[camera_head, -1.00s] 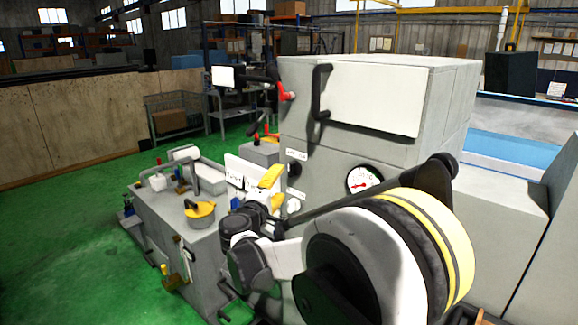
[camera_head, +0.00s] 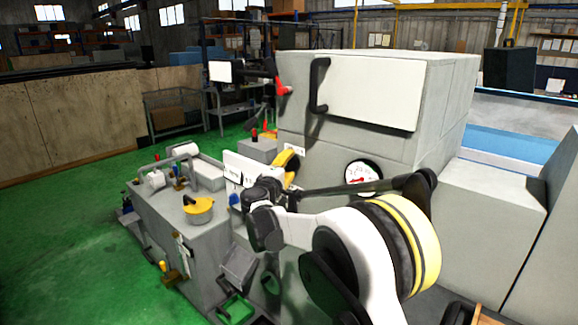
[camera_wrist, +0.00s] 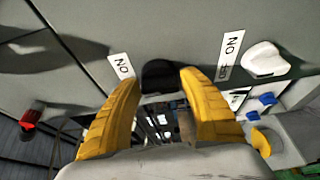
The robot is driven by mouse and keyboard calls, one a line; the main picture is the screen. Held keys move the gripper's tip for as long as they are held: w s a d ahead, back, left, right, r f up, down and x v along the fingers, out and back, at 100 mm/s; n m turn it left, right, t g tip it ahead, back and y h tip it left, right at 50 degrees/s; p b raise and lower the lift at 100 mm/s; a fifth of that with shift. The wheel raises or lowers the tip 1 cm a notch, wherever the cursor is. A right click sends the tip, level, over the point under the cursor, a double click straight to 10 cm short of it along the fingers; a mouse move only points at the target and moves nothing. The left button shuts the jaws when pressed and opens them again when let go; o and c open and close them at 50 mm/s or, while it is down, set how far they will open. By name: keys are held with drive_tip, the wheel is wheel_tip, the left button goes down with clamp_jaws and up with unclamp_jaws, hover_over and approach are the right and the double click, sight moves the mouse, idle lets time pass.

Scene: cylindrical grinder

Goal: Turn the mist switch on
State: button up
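In the wrist view, a black knob (camera_wrist: 160,76) sits on the grey machine panel, between the two yellow fingertips of my gripper (camera_wrist: 158,84). The fingers are apart, one on each side of the knob; a small gap shows at the left, and contact at the right is unclear. A white label reading "ON" (camera_wrist: 121,66) is left of the knob. I cannot read which is the mist switch. In the head view, my gripper (camera_head: 288,163) is at the machine front and hides both knobs.
A tank unit with a yellow-lidded pot (camera_head: 198,210) stands to the left. Green floor (camera_head: 70,240) is open at far left.

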drive_tip(key=c, duration=0.7)
drive_tip(key=shift+m+b, duration=0.3)
drive_tip(key=shift+f+m+t+h+b, duration=0.1)
drive_tip(key=shift+m+t+h+b, duration=0.25)
drive_tip(key=shift+m+b, duration=0.4)
drive_tip(key=m+t+h+b, duration=0.1)
drive_tip(key=m, duration=0.3)
drive_tip(key=shift+b, duration=0.3)
drive_tip(key=m+h+b, duration=0.1)
drive_tip(key=m, duration=0.2)
drive_tip(key=m+h, duration=0.2)
drive_tip(key=m, duration=0.2)
drive_tip(key=shift+m+t+b, duration=0.25)
drive_tip(key=shift+b, duration=0.15)
drive_tip(key=shift+h, duration=0.35)
drive_tip(key=o, duration=1.2)
drive_tip(key=shift+m, duration=0.3)
